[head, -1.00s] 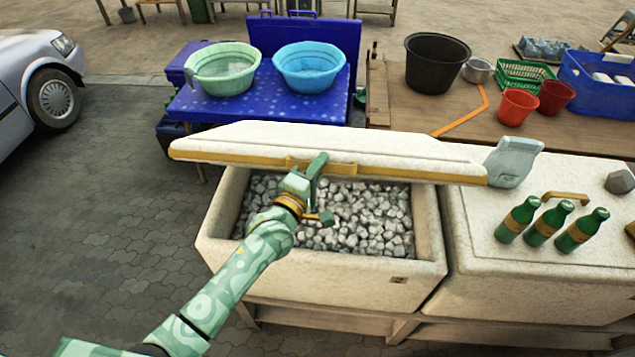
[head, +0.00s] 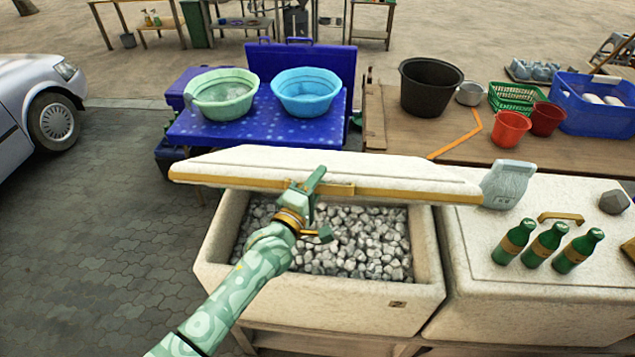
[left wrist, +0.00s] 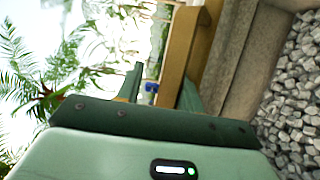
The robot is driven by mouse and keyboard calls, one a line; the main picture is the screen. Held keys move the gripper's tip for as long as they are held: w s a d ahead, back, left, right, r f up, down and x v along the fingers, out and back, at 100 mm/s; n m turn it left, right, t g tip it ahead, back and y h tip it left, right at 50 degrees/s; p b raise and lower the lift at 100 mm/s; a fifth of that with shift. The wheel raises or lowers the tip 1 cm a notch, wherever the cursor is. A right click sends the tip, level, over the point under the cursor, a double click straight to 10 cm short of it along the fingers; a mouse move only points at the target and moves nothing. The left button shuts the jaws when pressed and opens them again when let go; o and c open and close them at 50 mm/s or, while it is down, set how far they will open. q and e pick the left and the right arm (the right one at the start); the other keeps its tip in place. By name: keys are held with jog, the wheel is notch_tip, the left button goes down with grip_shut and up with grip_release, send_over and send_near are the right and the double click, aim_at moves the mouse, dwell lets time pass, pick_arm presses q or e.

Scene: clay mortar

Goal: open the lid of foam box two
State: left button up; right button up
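The white foam box (head: 300,302) stands in the middle of the head view, full of pale grey lumps. Its white lid (head: 240,160), with an orange-yellow rim, is raised above the opening and tilted. My left gripper (head: 320,205) is at the middle of the lid's front edge. Its fingers are spread apart, one against the rim and one lower, over the lumps. In the left wrist view the lid's orange edge (left wrist: 177,50) shows at the fingers, with the lumps at the right. Whether the fingers touch the lid's handle is unclear. My right gripper is not in view.
A second closed foam box (head: 530,300) stands to the right, bearing green bottles (head: 546,243), a grey jug (head: 510,185) by the lid's right end, and a stone (head: 614,201). Behind are a blue table with basins (head: 306,90) and a wooden table (head: 420,125).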

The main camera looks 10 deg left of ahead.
pick_arm(q)
jog(key=shift+a+f, duration=0.1)
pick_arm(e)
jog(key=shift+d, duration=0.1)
pick_arm(q)
jog(key=shift+s+a+f, duration=0.15)
jog(key=shift+s+f, duration=0.1)
jog(key=shift+s, duration=0.35)
jog(key=r+b+v, duration=0.1)
jog(key=v, duration=1.4)
jog(key=shift+f+b, duration=0.15)
jog(key=shift+b, duration=0.2)
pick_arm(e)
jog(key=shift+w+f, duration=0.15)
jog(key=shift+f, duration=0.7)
pick_arm(q)
jog(key=shift+s, duration=0.1)
